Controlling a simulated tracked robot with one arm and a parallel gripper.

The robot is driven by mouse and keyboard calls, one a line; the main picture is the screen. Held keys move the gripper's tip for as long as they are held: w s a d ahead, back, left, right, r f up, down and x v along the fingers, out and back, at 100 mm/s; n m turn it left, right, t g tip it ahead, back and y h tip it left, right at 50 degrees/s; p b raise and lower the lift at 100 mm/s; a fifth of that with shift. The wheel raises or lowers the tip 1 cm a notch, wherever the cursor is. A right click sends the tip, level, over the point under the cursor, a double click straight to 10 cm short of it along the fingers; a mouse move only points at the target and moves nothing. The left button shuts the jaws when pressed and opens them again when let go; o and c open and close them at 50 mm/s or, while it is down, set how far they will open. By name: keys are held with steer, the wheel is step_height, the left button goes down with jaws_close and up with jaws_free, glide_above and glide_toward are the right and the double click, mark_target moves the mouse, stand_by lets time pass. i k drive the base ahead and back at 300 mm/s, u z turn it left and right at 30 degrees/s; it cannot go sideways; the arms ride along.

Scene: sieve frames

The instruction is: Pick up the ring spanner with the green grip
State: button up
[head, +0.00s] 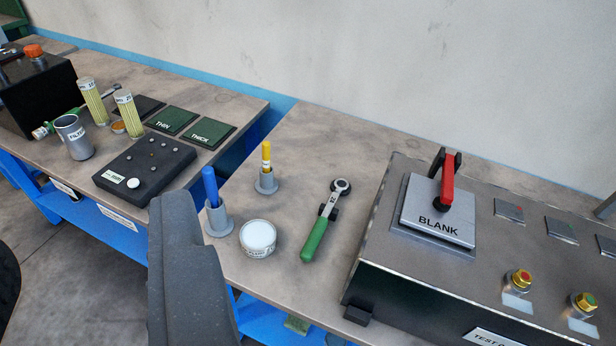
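The ring spanner (314,238) lies on the right-hand bench top, right of the middle of the head view. Its green grip points down toward the bench's near edge, and its steel ring head points up and away. A small dark piece shows under or beside its shank; I cannot tell which. A smooth grey part of my arm or gripper (187,275) rises from the bottom edge, left of the spanner and apart from it in the picture. No pair of fingertips can be made out, and nothing is seen held.
Left of the spanner stand a white-lidded tin (258,238), a blue stick in a grey holder (217,221) and a yellow one in another (266,183). A dark test box (372,262) with a red-handled BLANK plate (437,219) stands close right. A wall rises behind.

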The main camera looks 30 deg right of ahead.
mark_target(310, 248)
steer(key=z, duration=0.3)
steer(key=i, duration=0.95)
steer(key=z, duration=0.5)
